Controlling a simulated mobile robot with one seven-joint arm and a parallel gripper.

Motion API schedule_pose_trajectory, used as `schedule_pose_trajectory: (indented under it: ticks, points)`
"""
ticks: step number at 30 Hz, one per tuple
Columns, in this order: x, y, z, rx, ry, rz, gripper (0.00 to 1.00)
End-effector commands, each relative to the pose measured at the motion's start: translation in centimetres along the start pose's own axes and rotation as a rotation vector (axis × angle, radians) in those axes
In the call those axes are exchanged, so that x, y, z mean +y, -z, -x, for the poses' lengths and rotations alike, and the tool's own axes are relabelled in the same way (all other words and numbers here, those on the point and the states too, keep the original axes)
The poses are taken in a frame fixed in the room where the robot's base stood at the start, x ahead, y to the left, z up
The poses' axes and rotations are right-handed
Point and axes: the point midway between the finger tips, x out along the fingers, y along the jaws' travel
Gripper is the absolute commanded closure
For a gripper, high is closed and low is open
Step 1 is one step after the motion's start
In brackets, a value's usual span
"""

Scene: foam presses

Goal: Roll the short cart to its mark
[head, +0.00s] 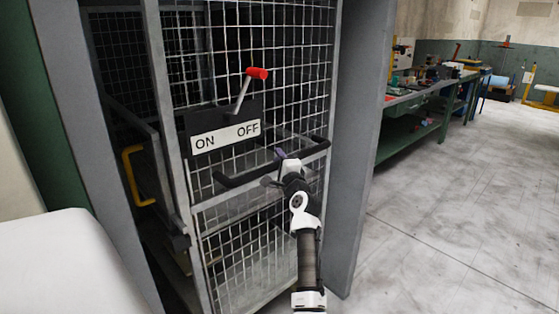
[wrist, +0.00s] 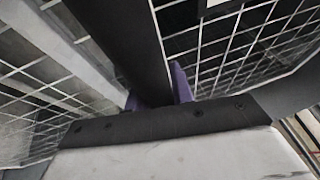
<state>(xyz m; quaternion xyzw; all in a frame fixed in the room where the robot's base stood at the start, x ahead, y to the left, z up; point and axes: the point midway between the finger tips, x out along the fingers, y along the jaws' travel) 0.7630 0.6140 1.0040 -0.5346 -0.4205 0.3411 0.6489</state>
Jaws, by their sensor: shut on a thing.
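A black handle bar (head: 240,180) crosses the front of a grey wire-mesh frame (head: 250,270), which looks like the short cart. I cannot tell clearly where the cart ends and the cage around it begins. My gripper (head: 281,155) is at the middle of this bar. In the wrist view, my gripper's purple fingertips (wrist: 157,94) sit on either side of the black bar (wrist: 120,35), shut on it. The fingertips are partly hidden behind my gripper's dark body. No floor mark shows in either view.
An ON/OFF plate (head: 225,136) with a red-knobbed lever (head: 257,73) is just above the bar. A grey post (head: 355,130) stands close on the right. A yellow handle (head: 132,175) is at the left. Open floor (head: 440,240) lies right, before a green workbench (head: 415,148).

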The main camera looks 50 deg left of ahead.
Motion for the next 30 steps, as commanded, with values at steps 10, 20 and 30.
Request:
schedule_pose_trajectory:
  ticks: [10,20,30]
  points:
    - [0.3,-0.5,-0.1,-0.008,-0.006,0.0,1.0]
    - [0.2,-0.2,0.0,-0.004,-0.003,0.0,0.55]
    - [0.2,-0.1,0.9,-0.001,-0.001,-0.001,0.55]
